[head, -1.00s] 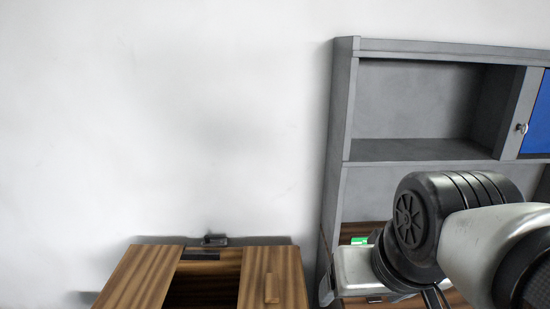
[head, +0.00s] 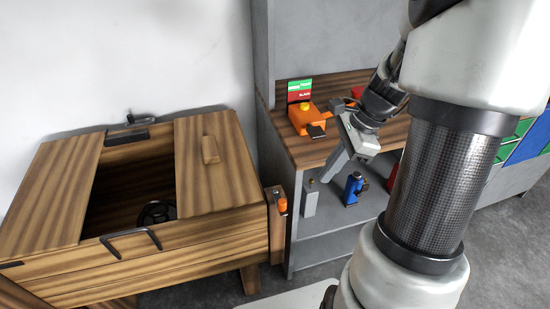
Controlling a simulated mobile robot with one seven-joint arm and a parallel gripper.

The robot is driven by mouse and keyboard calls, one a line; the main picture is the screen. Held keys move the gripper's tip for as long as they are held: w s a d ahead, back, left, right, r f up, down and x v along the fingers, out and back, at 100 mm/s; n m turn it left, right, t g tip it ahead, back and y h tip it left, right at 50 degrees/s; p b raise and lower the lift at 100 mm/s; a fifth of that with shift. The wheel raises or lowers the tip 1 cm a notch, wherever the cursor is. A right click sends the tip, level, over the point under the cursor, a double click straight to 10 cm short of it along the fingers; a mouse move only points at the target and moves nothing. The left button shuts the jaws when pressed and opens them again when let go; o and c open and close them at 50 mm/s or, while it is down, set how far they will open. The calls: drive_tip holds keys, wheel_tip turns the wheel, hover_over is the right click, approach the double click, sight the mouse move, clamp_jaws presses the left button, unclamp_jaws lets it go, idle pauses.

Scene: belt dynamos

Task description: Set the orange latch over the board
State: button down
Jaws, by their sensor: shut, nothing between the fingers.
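An orange device (head: 305,118) with a yellow top and a dark part at its front sits on the wooden counter. A small upright board (head: 300,90), green above and red below, stands behind it. A small orange piece (head: 282,206) sits on a wooden block at the right side of the wooden chest. I cannot tell which orange part is the latch. My gripper (head: 328,174) is shut and empty. In the picture it lies right of and below the orange device, over the counter's front edge. My arm hides part of the counter.
The wooden chest (head: 225,208) at left is partly open on top, with a dark round thing (head: 157,212) inside. Blue (head: 353,188) and grey (head: 310,198) small items stand on the shelf below the wooden counter (head: 318,152). Green and blue panels lie at far right.

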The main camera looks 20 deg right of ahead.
sight(279, 198)
drive_tip(key=shift+s+d+f+m, duration=0.1)
drive_tip(key=shift+d+f+m, duration=0.2)
drive_tip(key=shift+f, duration=0.15)
drive_tip(key=w+a+f+b, duration=0.2)
drive_tip(key=a+f+b, duration=0.1)
drive_tip(key=a+f, duration=0.4)
drive_tip(key=shift+x, duration=1.15)
drive_tip(key=shift+s, duration=0.1)
